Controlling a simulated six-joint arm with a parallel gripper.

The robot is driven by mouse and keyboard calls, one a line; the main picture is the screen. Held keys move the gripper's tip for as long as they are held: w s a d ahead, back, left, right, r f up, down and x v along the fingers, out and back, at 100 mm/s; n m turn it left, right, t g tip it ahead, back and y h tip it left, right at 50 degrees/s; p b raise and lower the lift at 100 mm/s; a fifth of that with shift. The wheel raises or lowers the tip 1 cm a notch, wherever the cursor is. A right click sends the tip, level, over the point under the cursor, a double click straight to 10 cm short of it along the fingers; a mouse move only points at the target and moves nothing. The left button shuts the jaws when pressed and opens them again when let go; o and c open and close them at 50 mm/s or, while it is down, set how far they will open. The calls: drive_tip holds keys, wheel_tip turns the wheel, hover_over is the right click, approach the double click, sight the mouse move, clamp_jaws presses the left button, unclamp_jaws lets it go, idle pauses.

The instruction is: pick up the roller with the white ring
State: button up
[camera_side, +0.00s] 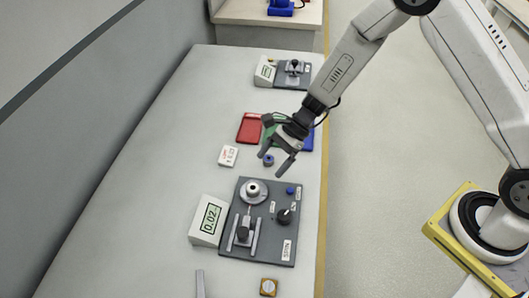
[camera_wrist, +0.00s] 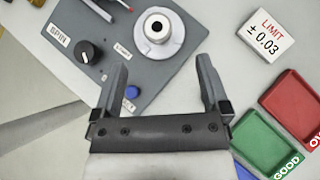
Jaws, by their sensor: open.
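A round white ring-shaped part with a dark centre (camera_side: 253,187) sits on a grey disc at the far end of the dark board; I take it for the roller with the white ring. It also shows in the wrist view (camera_wrist: 157,27), top centre, beyond my fingertips. My gripper (camera_side: 273,163) is open above the table beside the board's far edge. In the wrist view its two fingers (camera_wrist: 162,66) are spread with nothing held between them.
The dark board (camera_side: 235,257) carries a black knob (camera_side: 285,215) and a blue button (camera_side: 290,190). A display reading 0.02 (camera_side: 209,219) stands left. A limit card (camera_side: 228,156), red tray (camera_side: 250,128), green tray (camera_wrist: 262,142) and blue tray (camera_side: 307,141) lie beyond. The left table is clear.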

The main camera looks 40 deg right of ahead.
sight(254, 187)
drive_tip(key=shift+x, duration=1.3)
drive_tip(key=shift+f, duration=0.1)
drive_tip(key=shift+x, duration=2.55)
drive_tip(key=shift+s, duration=0.15)
clamp_jaws()
